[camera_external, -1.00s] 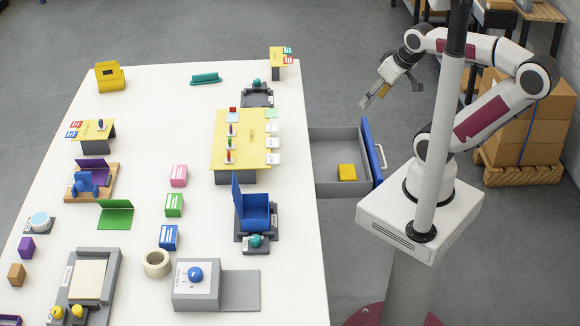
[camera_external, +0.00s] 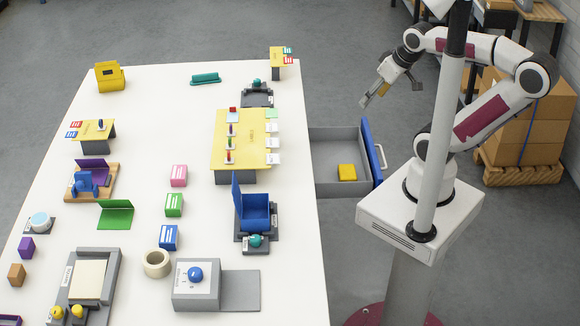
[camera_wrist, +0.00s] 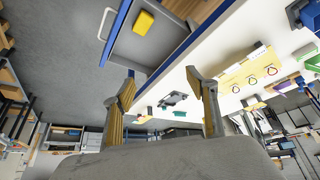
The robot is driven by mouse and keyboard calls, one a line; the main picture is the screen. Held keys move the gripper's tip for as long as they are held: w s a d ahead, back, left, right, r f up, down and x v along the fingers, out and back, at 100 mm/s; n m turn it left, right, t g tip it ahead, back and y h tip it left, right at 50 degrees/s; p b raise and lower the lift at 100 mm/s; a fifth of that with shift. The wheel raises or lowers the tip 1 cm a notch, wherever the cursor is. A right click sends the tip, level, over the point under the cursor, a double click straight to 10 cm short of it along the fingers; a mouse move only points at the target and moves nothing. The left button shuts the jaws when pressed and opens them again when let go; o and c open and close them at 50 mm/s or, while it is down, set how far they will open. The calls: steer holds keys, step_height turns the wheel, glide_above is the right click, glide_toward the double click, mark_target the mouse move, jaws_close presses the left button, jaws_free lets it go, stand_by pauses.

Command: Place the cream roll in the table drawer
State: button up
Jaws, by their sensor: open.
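The cream roll (camera_external: 157,263) is a short hollow ring standing on the white table, left of the grey box with the blue knob. The table drawer (camera_external: 330,177) is pulled out from the table's right side. It has a grey tray and a blue front, and a yellow block (camera_external: 347,172) lies inside it. The drawer also shows at the top of the wrist view (camera_wrist: 165,60). My gripper (camera_external: 372,97) is open and empty, in the air beyond the drawer, far from the roll. Its two spread fingers show in the wrist view (camera_wrist: 165,110).
A grey box with a blue knob (camera_external: 197,290) stands just right of the roll. A blue carton (camera_external: 169,237) stands behind it. A blue open-lidded box (camera_external: 255,212) and a yellow stand (camera_external: 240,140) lie between roll and drawer. A pole rises before my arm.

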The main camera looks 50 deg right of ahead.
steer(key=w+a+r+n+y, duration=0.1)
steer(key=w+a+n+y, duration=0.1)
steer(key=w+a, duration=0.65)
steer(key=w+a+r+n+y, duration=0.1)
steer(key=w+a+n, duration=0.3)
steer(key=a, duration=0.8)
steer(key=w+a+n+y, duration=0.1)
steer(key=w+a+y, duration=0.1)
steer(key=w+a, duration=0.7)
steer(key=s+a+f+n+y, duration=0.1)
steer(key=s+a+f, duration=0.3)
steer(key=a, duration=0.9)
steer(key=s+a+f+n+g+y, duration=0.1)
steer(key=s+a+f+n, duration=0.2)
steer(key=a, duration=1)
steer(key=s+a+f+n+g+y, duration=0.1)
steer(key=s+a+f, duration=0.5)
steer(key=a, duration=0.8)
steer(key=shift+a+f+n, duration=0.1)
steer(key=shift+f+n, duration=0.6)
steer(key=shift+s+a+f, duration=0.1)
steer(key=shift+s+a, duration=0.1)
